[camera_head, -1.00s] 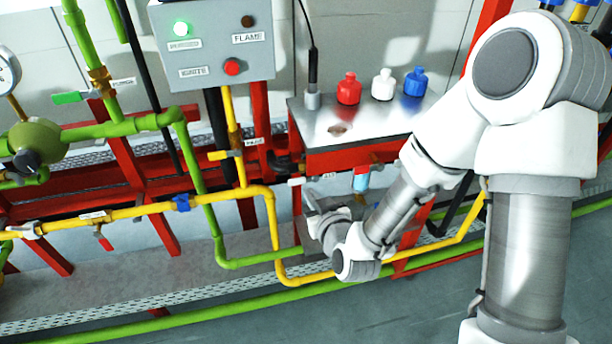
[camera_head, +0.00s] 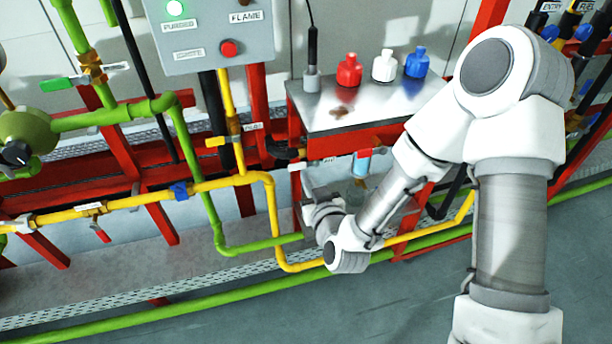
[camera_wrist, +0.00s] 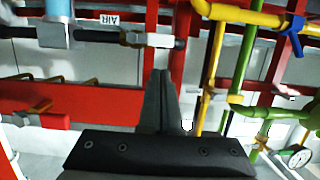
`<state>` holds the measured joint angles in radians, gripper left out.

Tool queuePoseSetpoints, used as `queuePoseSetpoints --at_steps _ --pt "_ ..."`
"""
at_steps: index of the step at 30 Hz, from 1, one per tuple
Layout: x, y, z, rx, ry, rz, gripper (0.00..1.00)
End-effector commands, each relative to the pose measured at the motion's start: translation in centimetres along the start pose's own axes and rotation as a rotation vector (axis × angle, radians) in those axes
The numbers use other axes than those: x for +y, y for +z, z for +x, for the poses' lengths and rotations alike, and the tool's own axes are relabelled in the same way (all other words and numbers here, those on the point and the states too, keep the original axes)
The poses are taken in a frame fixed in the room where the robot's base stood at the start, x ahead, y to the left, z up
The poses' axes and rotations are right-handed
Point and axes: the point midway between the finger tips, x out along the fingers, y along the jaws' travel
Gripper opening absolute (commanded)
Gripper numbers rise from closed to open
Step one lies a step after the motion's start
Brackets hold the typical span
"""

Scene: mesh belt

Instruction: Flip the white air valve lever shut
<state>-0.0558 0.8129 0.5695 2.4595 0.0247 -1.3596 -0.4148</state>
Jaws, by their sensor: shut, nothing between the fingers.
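The white air valve lever (camera_wrist: 150,40) shows in the wrist view on a dark horizontal pipe, beside a label reading AIR. It lies along the pipe. In the head view the white lever (camera_head: 297,166) is just left of the small label, below the steel-topped bench. My gripper (camera_wrist: 163,74) is shut and empty. Its fingertips point toward the lever and appear just below it in the wrist view; I cannot tell whether they touch it. In the head view my gripper (camera_head: 309,181) is below the lever, its fingers partly hard to make out.
A yellow pipe (camera_head: 272,215) and a green pipe (camera_head: 212,210) run close left of my gripper. The bench (camera_head: 325,117) carries red, white and blue bottles. In the wrist view a red beam (camera_wrist: 90,104) is left of the fingers and a yellow pipe (camera_wrist: 212,75) right.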

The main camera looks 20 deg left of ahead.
Motion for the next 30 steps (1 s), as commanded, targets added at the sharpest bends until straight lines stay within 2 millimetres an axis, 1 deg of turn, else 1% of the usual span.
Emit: queuePoseSetpoints --at_steps 3,9,15,20,30 --pt "0.1 0.0 2.0 0.002 0.002 0.002 0.0" --pt "0.0 0.0 5.5 0.002 0.001 0.003 0.0" --pt "0.0 0.0 7.7 0.001 0.001 0.001 0.0" --pt "0.0 0.0 8.4 0.0 0.0 0.001 0.0" --pt "0.0 0.0 8.4 0.0 0.0 0.0 0.0"
